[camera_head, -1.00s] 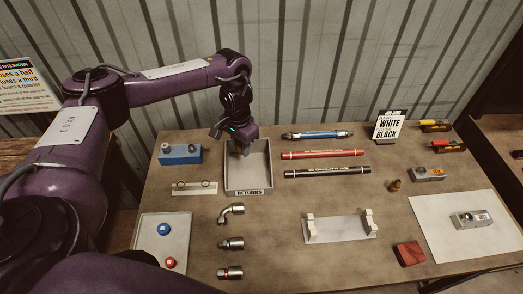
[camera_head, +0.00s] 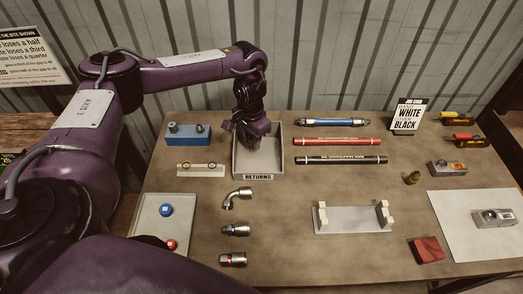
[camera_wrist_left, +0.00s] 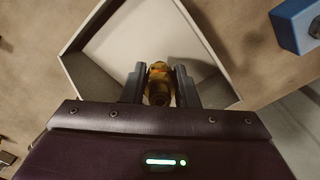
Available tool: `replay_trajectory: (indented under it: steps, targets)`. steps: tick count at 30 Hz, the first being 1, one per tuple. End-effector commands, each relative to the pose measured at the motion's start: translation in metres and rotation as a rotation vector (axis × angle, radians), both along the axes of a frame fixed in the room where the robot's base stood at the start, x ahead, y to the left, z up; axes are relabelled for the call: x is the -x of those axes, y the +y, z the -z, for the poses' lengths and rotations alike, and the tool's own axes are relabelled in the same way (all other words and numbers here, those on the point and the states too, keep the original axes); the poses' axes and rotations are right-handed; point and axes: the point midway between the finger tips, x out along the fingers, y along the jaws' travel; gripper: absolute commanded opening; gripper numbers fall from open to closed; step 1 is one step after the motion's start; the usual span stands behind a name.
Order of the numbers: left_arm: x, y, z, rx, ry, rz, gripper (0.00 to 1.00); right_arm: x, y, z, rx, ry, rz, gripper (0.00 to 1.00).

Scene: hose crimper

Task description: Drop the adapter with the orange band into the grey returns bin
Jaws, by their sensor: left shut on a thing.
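The grey returns bin (camera_head: 277,160) is an open tray with a "RETURNS" label on its front wall. My left gripper (camera_head: 246,145) is over the bin, towards its left side. In the left wrist view my left gripper (camera_wrist_left: 159,88) is shut on a brass-coloured adapter (camera_wrist_left: 158,82), with the bin (camera_wrist_left: 88,38) behind it. In the head view the adapter is hidden by the gripper. My right gripper is not in view.
A blue block (camera_head: 188,137) stands left of the bin. Blue, red and black hoses (camera_head: 340,160) lie to its right. Metal fittings (camera_head: 236,230) lie in front. Another brass piece (camera_head: 412,177) stands farther right, near a white bracket (camera_head: 352,220).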

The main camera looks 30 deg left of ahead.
Motion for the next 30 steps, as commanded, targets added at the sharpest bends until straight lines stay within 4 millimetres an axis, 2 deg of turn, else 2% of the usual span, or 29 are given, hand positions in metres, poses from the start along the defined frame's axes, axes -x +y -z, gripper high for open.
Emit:
replay_trajectory:
  steps: [2,3,9,17,20,24,30]
  targets:
    - [0.000,0.000,-0.001,0.000,-0.001,0.000,0.00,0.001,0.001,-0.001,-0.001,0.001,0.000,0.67]
    - [0.000,0.000,-0.001,0.000,-0.001,0.000,0.28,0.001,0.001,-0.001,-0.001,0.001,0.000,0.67]
    - [0.000,0.000,-0.001,0.000,0.000,0.000,0.52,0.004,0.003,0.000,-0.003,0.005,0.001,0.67]
    - [0.000,0.000,-0.001,0.000,0.000,0.000,0.52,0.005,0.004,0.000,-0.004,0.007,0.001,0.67]
    - [-0.001,0.000,-0.008,0.001,-0.002,0.000,0.52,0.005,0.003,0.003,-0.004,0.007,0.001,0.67]
    - [-0.001,0.000,-0.030,0.001,-0.005,0.000,0.52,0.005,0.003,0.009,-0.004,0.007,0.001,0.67]
    - [-0.002,0.000,-0.067,-0.002,-0.005,0.001,0.52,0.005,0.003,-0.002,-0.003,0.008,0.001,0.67]
